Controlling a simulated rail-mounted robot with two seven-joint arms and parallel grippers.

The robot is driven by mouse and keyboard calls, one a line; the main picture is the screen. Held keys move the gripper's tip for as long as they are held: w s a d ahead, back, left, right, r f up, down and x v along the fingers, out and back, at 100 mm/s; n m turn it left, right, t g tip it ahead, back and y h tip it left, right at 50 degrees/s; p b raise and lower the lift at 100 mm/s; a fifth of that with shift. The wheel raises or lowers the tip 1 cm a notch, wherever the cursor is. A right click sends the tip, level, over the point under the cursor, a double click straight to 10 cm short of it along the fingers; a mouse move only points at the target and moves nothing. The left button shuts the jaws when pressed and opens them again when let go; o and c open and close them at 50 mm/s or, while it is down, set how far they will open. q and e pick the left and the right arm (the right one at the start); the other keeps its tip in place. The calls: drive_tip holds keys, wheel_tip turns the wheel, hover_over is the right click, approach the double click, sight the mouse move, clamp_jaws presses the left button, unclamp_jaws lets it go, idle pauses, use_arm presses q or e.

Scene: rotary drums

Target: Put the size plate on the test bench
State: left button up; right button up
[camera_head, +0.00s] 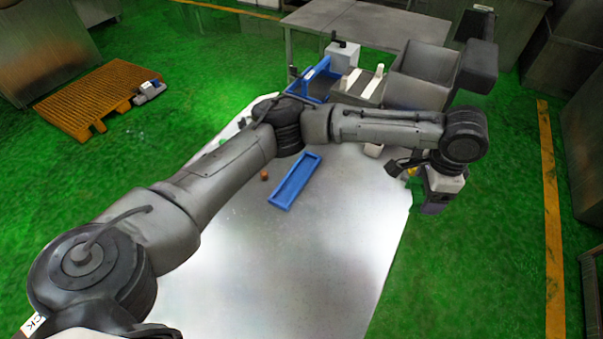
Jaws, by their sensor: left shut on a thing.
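My left arm comes in from the lower left and reaches across the pale metal table (290,250). My left gripper (436,203) hangs at the far right, just beyond the table's right edge as seen here. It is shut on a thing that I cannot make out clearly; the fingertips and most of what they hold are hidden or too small. I cannot identify the size plate for certain. Nor can I tell which table is the test bench. My right gripper is not in view.
A long blue tray (294,182) and a small orange-brown piece (264,175) lie on the metal table. Behind stand a blue frame (318,78), a grey bin-like machine (420,75) and a grey table (370,22). An orange pallet (90,95) lies left. Green floor is open at right.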

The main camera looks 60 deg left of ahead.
use_arm(q)
drive_tip(key=w+a+f+m, duration=0.3)
drive_tip(key=w+f+m, duration=0.1)
drive_tip(key=w+m, duration=0.25)
drive_tip(key=m+b, duration=0.1)
drive_tip(key=m, duration=0.6)
hover_over(368, 198)
wheel_tip(368, 198, down, 14)
drive_tip(key=shift+s+r, duration=0.1)
drive_tip(key=shift+r, duration=0.15)
wheel_tip(368, 198, down, 3)
drive_tip(key=shift+f+b, duration=0.15)
drive_tip(key=shift+b, duration=0.45)
drive_tip(key=shift+f, duration=0.35)
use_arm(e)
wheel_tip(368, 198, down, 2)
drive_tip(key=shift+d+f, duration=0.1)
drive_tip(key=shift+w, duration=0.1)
use_arm(q)
drive_tip(key=shift+f, duration=0.2)
drive_tip(key=o, duration=1)
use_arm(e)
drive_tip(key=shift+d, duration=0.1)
